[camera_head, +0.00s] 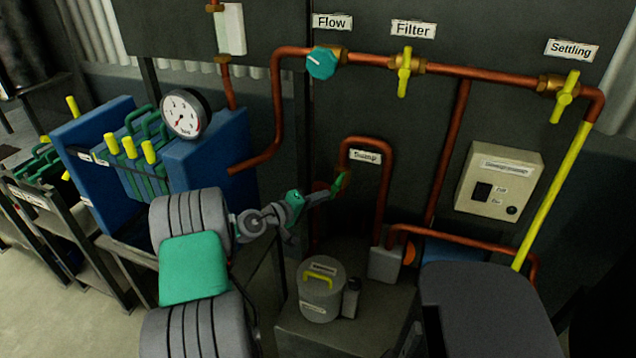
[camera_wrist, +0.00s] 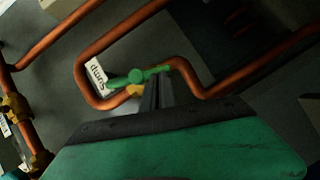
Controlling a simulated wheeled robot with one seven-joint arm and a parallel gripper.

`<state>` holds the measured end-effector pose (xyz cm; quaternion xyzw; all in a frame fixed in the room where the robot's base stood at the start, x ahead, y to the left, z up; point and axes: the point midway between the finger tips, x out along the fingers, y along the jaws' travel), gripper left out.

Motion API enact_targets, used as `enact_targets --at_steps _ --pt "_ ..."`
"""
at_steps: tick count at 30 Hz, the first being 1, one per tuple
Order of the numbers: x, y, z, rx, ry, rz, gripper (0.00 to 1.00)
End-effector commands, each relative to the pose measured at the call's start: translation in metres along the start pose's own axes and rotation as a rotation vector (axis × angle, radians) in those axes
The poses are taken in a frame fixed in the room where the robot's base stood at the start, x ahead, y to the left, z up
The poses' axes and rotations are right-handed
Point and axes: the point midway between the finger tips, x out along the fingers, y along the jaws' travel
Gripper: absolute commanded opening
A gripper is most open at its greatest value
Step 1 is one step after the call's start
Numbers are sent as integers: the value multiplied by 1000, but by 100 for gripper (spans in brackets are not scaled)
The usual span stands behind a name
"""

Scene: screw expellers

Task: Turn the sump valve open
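The sump valve (camera_head: 340,182) has a small green handle on a copper pipe, just below the "Sump" label (camera_head: 365,157). In the wrist view the green handle (camera_wrist: 138,76) lies across the pipe, over a brass-coloured body, beside the label (camera_wrist: 97,76). My gripper (camera_head: 328,193) reaches the valve from the left. In the wrist view my gripper's dark fingers (camera_wrist: 157,88) are close together, with their tips at the handle. They seem to touch it; I cannot tell whether any of the handle is between them.
A teal Flow knob (camera_head: 322,62) and yellow Filter (camera_head: 404,72) and Settling (camera_head: 565,97) valves sit on the upper pipe. A grey lidded pot (camera_head: 320,289) stands below the sump pipe. A blue filter press (camera_head: 205,165) with a gauge (camera_head: 186,113) is at left.

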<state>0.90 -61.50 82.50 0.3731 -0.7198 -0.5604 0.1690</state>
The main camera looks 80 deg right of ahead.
Motion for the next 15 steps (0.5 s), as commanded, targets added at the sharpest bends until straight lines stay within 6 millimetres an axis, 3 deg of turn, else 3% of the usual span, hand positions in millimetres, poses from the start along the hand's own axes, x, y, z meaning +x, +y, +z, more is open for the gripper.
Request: enact_targets --at_steps 15 --pt "4 -3 6 1 4 -4 0"
